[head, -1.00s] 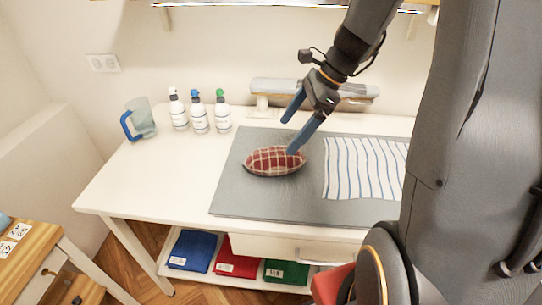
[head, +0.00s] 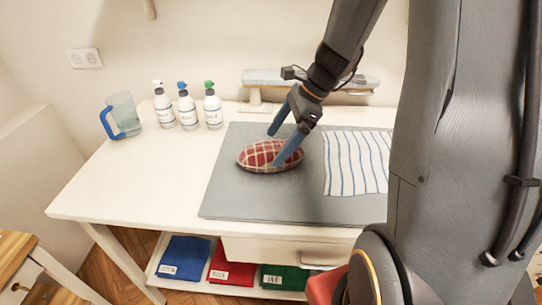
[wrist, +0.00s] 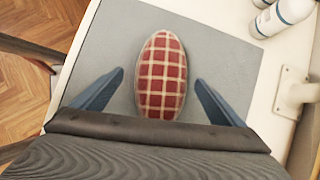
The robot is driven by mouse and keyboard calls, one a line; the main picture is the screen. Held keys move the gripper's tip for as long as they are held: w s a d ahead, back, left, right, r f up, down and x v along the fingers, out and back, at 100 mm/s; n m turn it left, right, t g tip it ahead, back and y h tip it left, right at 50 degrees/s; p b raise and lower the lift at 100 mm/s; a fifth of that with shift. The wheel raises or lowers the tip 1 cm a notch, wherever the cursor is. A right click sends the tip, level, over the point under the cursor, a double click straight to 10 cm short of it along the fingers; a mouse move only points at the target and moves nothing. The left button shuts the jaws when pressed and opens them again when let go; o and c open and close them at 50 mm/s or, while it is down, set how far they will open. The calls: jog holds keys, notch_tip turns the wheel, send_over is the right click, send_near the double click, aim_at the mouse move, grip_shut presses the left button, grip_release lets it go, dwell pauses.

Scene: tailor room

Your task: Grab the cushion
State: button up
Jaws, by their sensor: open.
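The cushion (head: 262,156) is a red and white plaid oval pad lying on the grey mat (head: 232,200) on the white table. In the wrist view the cushion (wrist: 161,80) lies lengthwise, its near end between my two blue fingers. My gripper (head: 280,148) is open, with one finger in front of the cushion and one behind it in the head view. In the wrist view my gripper (wrist: 158,88) shows a gap on each side of the cushion.
A striped cloth (head: 356,162) lies on the mat to the right. Several items stand behind: a pitcher (head: 124,115), white bottles (head: 187,108) and a small ironing board (head: 262,78). Folded blue cloth (head: 184,258) lies on the shelf below.

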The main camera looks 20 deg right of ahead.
aim_at(271, 152)
jog(key=shift+d+p+x, duration=0.2)
jog(key=shift+p+x, duration=0.05)
jog(key=shift+x, duration=1)
jog(key=shift+d+p+x, duration=0.2)
jog(key=shift+p+x, duration=0.05)
jog(key=shift+x, duration=1.05)
jog(key=shift+w+f, duration=0.15)
jog(key=c, duration=1.3)
jog(key=shift+c, duration=1)
